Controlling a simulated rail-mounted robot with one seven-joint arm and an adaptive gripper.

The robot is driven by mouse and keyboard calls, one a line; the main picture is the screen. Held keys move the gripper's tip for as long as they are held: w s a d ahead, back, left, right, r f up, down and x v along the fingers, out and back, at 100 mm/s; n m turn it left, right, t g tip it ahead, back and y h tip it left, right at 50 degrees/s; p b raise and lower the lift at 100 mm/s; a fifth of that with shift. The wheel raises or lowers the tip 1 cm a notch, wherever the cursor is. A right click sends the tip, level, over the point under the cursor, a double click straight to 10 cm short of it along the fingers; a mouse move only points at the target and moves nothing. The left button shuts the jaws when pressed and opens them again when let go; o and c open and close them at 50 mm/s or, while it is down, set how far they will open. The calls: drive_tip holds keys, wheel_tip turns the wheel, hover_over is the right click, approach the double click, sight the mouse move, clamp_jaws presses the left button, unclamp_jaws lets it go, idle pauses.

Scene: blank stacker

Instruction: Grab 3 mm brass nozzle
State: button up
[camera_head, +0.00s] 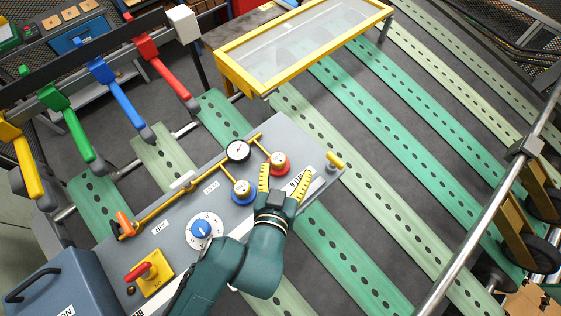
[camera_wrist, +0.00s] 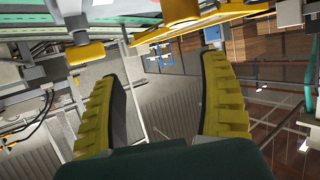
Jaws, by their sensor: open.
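A small brass-yellow cylinder (camera_head: 335,160) stands at the right end of the grey control panel (camera_head: 225,200) in the head view; it may be the brass nozzle, but no size marking is readable. A similar yellow cylinder (camera_wrist: 86,54) shows at the upper left of the wrist view. My gripper (camera_head: 284,180) is over the panel's right part, left of and below that cylinder. Its two yellow ribbed fingers are spread apart, and nothing shows between them in the wrist view (camera_wrist: 163,90).

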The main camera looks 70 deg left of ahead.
sight(277, 160)
drive_tip(key=shift+n+g, duration=0.4)
drive_tip(key=shift+g, duration=0.3)
drive_tip(key=s+f, duration=0.1)
drive_tip(key=s+a+f, duration=0.1)
drive_tip(key=f, duration=0.1)
drive_tip(key=shift+s+a, duration=0.15)
drive_tip(key=shift+s, duration=0.25)
drive_tip(key=p+x, duration=0.1)
drive_tip(key=x, duration=0.5)
drive_tip(key=shift+w+a, duration=0.2)
drive_tip(key=shift+w+a+f, duration=0.1)
drive_tip(key=shift+a+f, duration=0.05)
drive_tip(key=shift+a, duration=0.05)
drive_tip(key=c, duration=1.4)
